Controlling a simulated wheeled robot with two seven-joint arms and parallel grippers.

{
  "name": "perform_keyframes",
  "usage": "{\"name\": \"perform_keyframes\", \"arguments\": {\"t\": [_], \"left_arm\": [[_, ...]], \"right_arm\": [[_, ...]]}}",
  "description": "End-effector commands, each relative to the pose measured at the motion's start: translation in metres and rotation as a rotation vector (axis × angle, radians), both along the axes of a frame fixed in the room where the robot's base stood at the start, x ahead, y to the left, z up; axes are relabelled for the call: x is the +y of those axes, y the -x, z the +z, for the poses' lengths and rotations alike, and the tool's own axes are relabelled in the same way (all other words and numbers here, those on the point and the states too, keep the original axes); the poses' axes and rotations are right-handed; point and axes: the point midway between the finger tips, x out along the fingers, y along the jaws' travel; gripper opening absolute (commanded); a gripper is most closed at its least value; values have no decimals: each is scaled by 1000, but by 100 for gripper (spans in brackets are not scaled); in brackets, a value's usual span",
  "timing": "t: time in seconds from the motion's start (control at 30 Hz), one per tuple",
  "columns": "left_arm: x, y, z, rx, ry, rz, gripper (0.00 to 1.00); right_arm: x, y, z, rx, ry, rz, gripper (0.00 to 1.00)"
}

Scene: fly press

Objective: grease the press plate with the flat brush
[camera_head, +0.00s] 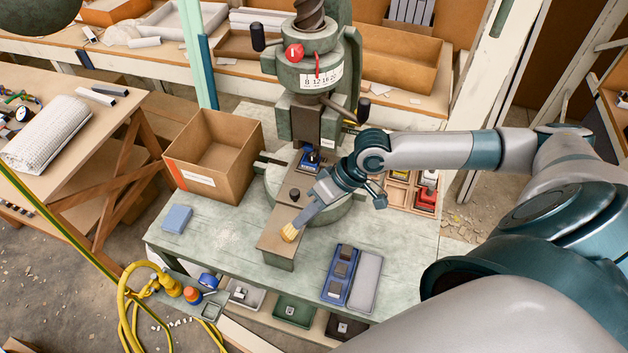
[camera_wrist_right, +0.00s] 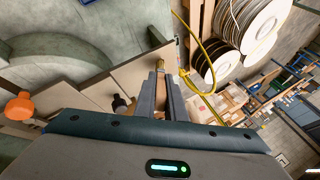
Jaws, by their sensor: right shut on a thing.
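My right gripper (camera_head: 302,217) reaches in from the right, its fingers pointing down and left. It is shut on the flat brush (camera_head: 289,233), whose pale yellow bristles show beyond the fingertips. The bristles are over the front part of the brown-grey press plate (camera_head: 278,253); I cannot tell whether they touch it. In the right wrist view, the gripper (camera_wrist_right: 162,85) holds the brush (camera_wrist_right: 160,66) near the end of the plate (camera_wrist_right: 132,74). My left gripper is not in view.
The green fly press (camera_head: 305,110) stands behind the plate. An open cardboard box (camera_head: 205,165) and a blue block (camera_head: 177,218) are left. A blue tray (camera_head: 338,288) and a grey tray (camera_head: 367,280) lie front right. A compartment box (camera_head: 402,190) sits behind my forearm.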

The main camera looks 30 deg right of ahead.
Motion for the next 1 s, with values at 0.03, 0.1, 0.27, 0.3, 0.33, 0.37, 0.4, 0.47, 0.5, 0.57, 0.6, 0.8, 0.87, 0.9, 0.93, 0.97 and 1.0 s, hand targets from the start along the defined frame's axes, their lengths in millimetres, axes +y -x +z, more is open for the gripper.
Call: {"name": "perform_keyframes", "arguments": {"t": [0.03, 0.1, 0.27, 0.3, 0.33, 0.37, 0.4, 0.47, 0.5, 0.57, 0.6, 0.8, 0.87, 0.9, 0.93, 0.97, 1.0], "left_arm": [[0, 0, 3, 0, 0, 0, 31], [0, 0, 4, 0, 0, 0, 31], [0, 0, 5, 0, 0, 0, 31], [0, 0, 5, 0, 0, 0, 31], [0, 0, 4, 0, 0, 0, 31], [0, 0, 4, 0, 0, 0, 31], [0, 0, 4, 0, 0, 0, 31], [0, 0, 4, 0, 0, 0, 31], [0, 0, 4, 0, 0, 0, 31], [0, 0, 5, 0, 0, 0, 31], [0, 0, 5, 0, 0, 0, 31], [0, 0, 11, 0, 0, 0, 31], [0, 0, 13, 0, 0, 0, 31], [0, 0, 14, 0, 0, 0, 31], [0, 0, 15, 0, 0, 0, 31], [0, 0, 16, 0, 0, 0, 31], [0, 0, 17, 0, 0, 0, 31]], "right_arm": [[2, -3, 0, 1, 1, -1, 0], [5, -6, -1, 2, 1, 0, 0], [7, -8, -2, 3, 2, 0, 0], [6, -8, -3, 4, 3, 0, 0], [6, -8, -3, 4, 3, 0, 0], [6, -8, -3, 4, 3, 0, 0], [6, -8, -3, 4, 3, 0, 0], [6, -8, -3, 4, 3, 0, 0], [6, -8, -3, 4, 3, -1, 0], [7, -8, -3, 5, 3, 0, 0], [7, -9, -3, 5, 3, 0, 0], [14, -17, -2, 6, 3, -1, 0], [16, -20, -1, 6, 2, 0, 0], [19, -23, -1, 4, 2, 0, 0], [20, -24, -1, 4, 2, 0, 0], [21, -26, -1, 4, 2, 0, 0], [23, -29, -1, 4, 3, 0, 0]]}}
